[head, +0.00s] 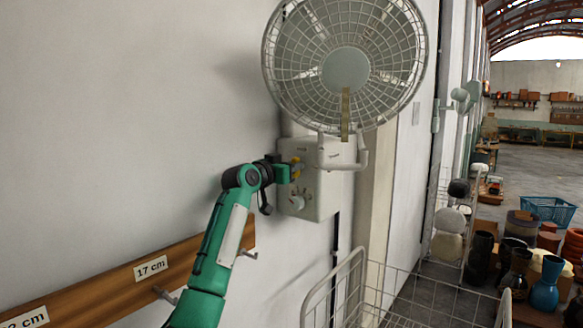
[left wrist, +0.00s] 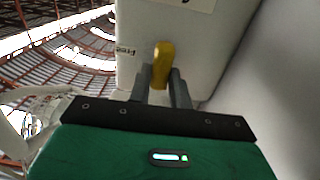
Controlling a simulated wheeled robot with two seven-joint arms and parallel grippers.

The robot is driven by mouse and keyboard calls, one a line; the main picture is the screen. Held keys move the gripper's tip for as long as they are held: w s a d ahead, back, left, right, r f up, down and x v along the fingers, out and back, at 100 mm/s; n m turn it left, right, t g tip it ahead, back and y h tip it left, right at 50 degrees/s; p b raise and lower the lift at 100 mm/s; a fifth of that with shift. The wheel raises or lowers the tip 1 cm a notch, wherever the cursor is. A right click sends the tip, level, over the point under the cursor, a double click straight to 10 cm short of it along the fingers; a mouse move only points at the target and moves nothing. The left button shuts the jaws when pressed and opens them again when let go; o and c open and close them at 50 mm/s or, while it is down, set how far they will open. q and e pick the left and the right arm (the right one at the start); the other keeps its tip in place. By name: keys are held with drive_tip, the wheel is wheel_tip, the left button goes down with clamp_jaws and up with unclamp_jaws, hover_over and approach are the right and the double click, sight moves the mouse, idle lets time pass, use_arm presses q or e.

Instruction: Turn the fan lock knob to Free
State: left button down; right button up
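A white wall fan (head: 345,70) has a pale control box (head: 322,185) below its cage. A yellow knob (head: 296,166) sits on the box's left side face, and a rounder white knob (head: 297,202) sits below it. The yellow knob also shows in the left wrist view (left wrist: 163,60), with a small label (left wrist: 125,51) beside it that I cannot read clearly. My left gripper (head: 287,172) is at the yellow knob. Its two grey fingers (left wrist: 163,82) lie on either side of the knob, with little or no gap. My right gripper is out of view.
A wooden rail (head: 120,287) with hooks and size labels runs along the wall at lower left. A white wire rack (head: 400,300) stands below the fan. Dark pots, a blue vase (head: 545,290) and a blue basket (head: 548,208) are on the right.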

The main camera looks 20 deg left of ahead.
use_arm(q)
drive_tip(key=n, duration=1.7)
drive_tip(key=shift+w+a+f+n, duration=0.15)
drive_tip(key=shift+a+f+n, duration=0.1)
drive_tip(key=shift+n, duration=0.15)
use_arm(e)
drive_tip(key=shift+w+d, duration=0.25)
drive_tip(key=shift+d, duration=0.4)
use_arm(q)
drive_tip(key=shift+r, duration=0.1)
